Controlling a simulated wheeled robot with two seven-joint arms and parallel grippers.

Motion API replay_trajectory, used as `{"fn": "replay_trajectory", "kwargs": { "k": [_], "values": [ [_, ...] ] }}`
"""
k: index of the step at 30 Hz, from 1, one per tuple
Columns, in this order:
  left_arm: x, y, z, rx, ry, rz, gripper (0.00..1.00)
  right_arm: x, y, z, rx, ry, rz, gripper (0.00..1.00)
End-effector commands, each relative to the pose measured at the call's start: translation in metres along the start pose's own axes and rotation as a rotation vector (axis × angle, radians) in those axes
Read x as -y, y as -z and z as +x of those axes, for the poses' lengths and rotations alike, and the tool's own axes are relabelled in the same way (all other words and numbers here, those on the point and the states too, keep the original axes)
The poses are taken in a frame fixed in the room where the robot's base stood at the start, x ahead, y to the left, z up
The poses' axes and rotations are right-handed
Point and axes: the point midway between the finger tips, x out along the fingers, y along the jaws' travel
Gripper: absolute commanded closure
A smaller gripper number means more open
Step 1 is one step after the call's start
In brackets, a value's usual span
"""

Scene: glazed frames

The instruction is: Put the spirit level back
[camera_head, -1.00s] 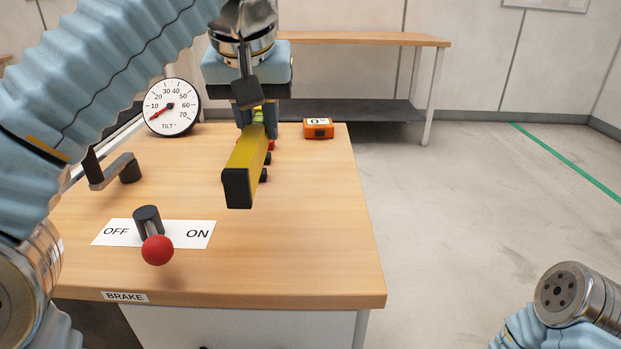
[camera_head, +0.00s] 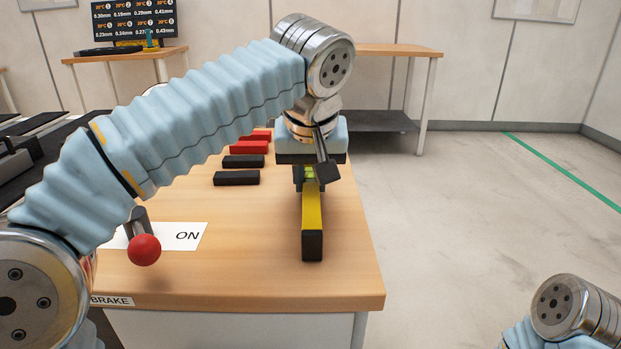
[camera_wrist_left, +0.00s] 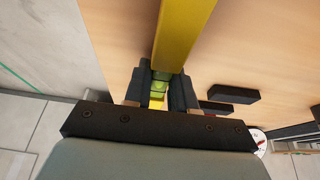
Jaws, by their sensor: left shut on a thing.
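The spirit level (camera_head: 312,218) is a yellow bar with a black end cap and a green vial part. It points toward me over the right part of the wooden table. My left gripper (camera_head: 309,180) is shut on it near its far end. The left wrist view shows the level (camera_wrist_left: 184,35) between the two dark fingers (camera_wrist_left: 161,88), with the green vial between them. Whether its underside touches the table is hard to tell. My right gripper is out of view; only part of my right arm shows at the lower right.
Black blocks (camera_head: 236,178) and red blocks (camera_head: 248,147) lie left of the level. A red-knobbed lever (camera_head: 144,250) stands by the OFF/ON plate (camera_head: 187,236) at the front left. My left arm hides much of the table's left side. Bare floor (camera_head: 470,230) lies to the right.

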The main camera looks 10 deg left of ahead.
Motion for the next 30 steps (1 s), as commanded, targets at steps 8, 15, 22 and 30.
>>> {"fn": "replay_trajectory", "kwargs": {
  "k": [8,15,22,30],
  "values": [
    [0.000,-0.001,0.002,0.000,0.000,0.000,0.61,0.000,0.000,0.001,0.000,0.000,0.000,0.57],
    [0.000,-0.001,0.002,0.000,0.000,0.000,0.49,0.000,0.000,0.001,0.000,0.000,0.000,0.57],
    [0.000,0.001,-0.009,-0.001,-0.001,0.001,0.49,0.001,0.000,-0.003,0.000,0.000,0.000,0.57],
    [-0.001,0.002,-0.070,-0.003,-0.002,0.001,0.49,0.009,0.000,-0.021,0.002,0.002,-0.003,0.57]
  ]
}}
